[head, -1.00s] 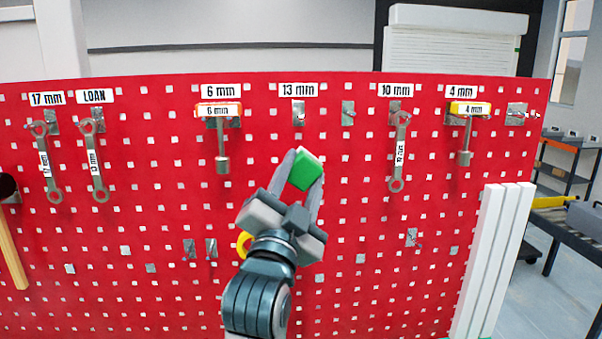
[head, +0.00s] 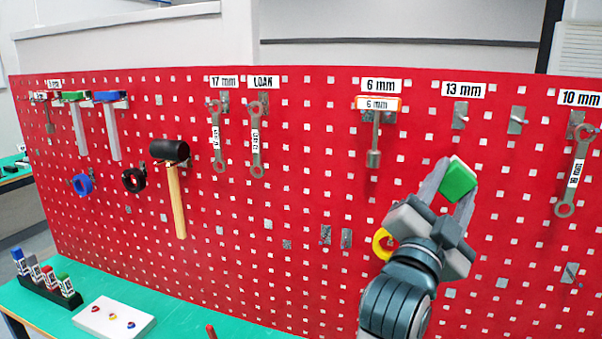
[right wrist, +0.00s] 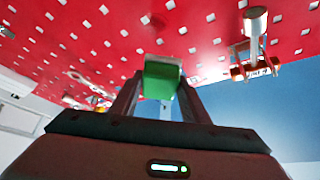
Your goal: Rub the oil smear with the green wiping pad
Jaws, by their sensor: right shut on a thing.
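The green wiping pad (head: 458,180) is a small green block with a pale face. My right gripper (head: 451,194) is shut on it, in front of the red pegboard (head: 300,215) below the 13 mm label. In the right wrist view the pad (right wrist: 160,82) sits between the two fingers, with the red board beyond it. Whether the pad touches the board I cannot tell. I cannot make out an oil smear for certain in either view. My left gripper is not in view.
A 6 mm tool (head: 374,140) hangs left of the pad, and a 10 mm wrench (head: 575,173) hangs right. A yellow ring (head: 381,245) is beside my right gripper. A mallet (head: 177,200) hangs further left. A green bench (head: 165,305) holds a labelled rack (head: 45,282) and a white plate (head: 112,318).

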